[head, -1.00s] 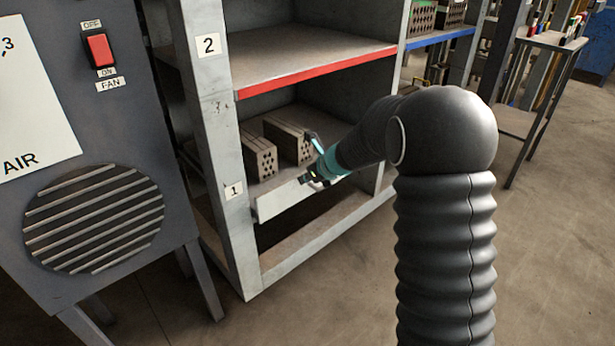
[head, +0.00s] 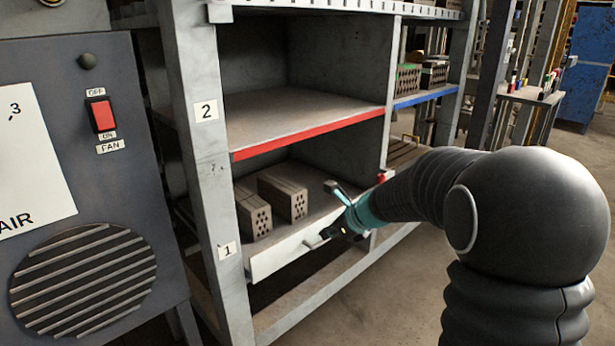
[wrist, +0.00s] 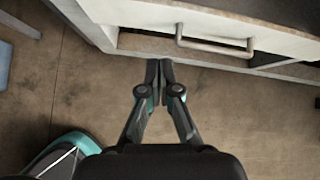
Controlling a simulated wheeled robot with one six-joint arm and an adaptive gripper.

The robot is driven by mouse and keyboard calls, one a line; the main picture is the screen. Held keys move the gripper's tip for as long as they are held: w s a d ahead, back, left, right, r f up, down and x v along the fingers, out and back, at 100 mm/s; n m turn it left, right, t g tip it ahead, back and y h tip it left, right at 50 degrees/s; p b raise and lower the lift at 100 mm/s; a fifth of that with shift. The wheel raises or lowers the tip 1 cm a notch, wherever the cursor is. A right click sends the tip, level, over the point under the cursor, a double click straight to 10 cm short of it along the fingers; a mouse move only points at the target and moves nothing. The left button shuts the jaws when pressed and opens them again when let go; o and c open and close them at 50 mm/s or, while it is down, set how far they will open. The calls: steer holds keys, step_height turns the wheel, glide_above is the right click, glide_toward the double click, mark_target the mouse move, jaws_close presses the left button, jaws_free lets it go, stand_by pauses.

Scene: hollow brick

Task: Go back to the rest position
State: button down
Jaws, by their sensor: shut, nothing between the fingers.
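My gripper (head: 332,231) is in front of the lower shelf compartment in the head view, near the white drawer front (head: 284,258). In the wrist view my gripper (wrist: 160,64) has its fingertips together with nothing between them. The fingers hang over the floor, just short of the drawer front with its grey bar handle (wrist: 212,46). I cannot tell in the head view how far the fingertips are from the drawer. My arm is stretched out toward the shelf from the right side of the picture.
Two hollow bricks, one on the left (head: 252,212) and one on the right (head: 284,196), lie in compartment 1. The red-edged shelf (head: 300,118) above is empty. A grey fan cabinet (head: 82,160) stands at the left. Floor (head: 400,290) is open at the lower right.

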steer(key=s+d+f+n+g+h, duration=0.15)
steer(key=s+n+g, duration=0.25)
steer(key=s+n, duration=1.1)
steer(key=s+d+r+n+t+h, duration=0.1)
steer(key=s+d+r+n, duration=0.1)
steer(key=s, duration=0.4)
steer(key=s+d+r+n+t+h, duration=0.1)
steer(key=s+d+r+n+h, duration=0.1)
steer(key=s+n, duration=0.3)
steer(key=s+d+r+n+t+h, duration=0.1)
steer(key=s+d+r+n, duration=0.1)
steer(key=s, duration=0.7)
steer(key=shift+d+r+n, duration=0.15)
steer(key=shift+r+n, duration=0.65)
steer(key=shift+r, duration=0.15)
